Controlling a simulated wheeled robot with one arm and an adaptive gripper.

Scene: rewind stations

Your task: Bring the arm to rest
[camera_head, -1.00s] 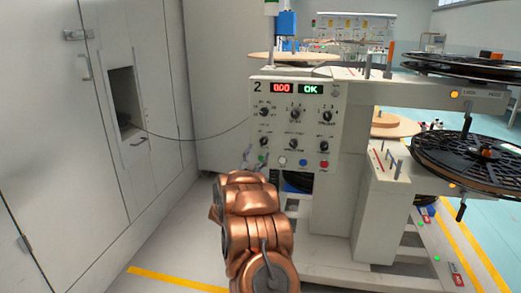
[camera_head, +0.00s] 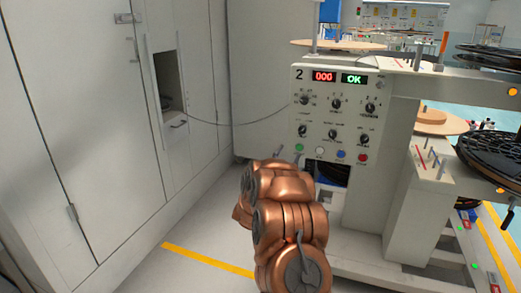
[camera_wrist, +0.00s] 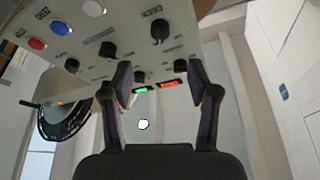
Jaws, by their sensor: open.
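My arm, copper-coloured, rises from the bottom of the head view. Beyond the fingers is the control panel (camera_head: 320,118) of station 2, with black knobs, coloured buttons, a red display (camera_head: 324,76) and a green "OK" display (camera_head: 354,79). Whether the fingers touch the panel cannot be told.
Grey cabinets (camera_head: 80,120) stand at the left, with a cable running from a recess to the station. Black reels (camera_head: 490,155) stick out at the right. Bare floor with a yellow line (camera_head: 207,260) lies between cabinets and station.

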